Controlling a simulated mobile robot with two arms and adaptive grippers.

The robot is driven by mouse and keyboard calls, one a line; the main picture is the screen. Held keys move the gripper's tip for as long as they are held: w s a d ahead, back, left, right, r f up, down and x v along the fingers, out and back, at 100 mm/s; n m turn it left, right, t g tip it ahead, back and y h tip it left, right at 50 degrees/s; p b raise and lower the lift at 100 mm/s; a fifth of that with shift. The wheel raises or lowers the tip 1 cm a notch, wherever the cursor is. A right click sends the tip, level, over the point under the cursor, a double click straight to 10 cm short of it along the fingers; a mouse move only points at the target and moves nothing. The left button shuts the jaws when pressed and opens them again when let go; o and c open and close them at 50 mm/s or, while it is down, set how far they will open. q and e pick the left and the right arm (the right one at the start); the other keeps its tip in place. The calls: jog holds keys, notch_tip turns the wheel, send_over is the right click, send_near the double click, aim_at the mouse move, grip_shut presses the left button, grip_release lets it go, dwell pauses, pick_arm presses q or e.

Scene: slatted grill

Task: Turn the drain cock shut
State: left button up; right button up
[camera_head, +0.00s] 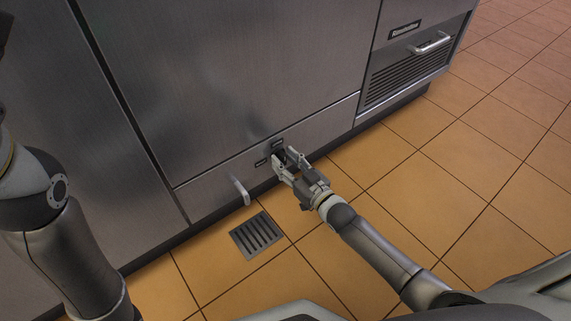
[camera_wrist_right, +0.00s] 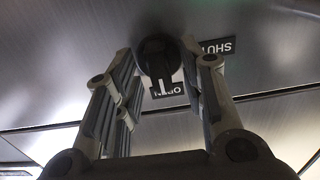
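The drain cock (camera_wrist_right: 156,52) is a dark round knob with a short lever, on the lower steel panel. In the right wrist view its lever points down the picture, beside the OPEN label (camera_wrist_right: 170,91); the SHUT label (camera_wrist_right: 217,47) is to the right. In the head view the cock is small, dark and largely hidden by the fingers. My right gripper (camera_head: 284,158) is at the panel, open, with its fingers on either side of the cock; it also shows in the right wrist view (camera_wrist_right: 158,62). I cannot tell whether they touch it. My left gripper is out of view.
A pale metal spout (camera_head: 240,190) sticks out of the panel to the left, above a floor drain grate (camera_head: 257,236). A slatted grill (camera_head: 412,71) with a bar handle (camera_head: 431,44) is at upper right. The tiled floor (camera_head: 465,165) on the right is clear.

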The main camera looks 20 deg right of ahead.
jog(key=shift+w+a, duration=0.1)
jog(key=shift+w, duration=0.1)
grip_shut()
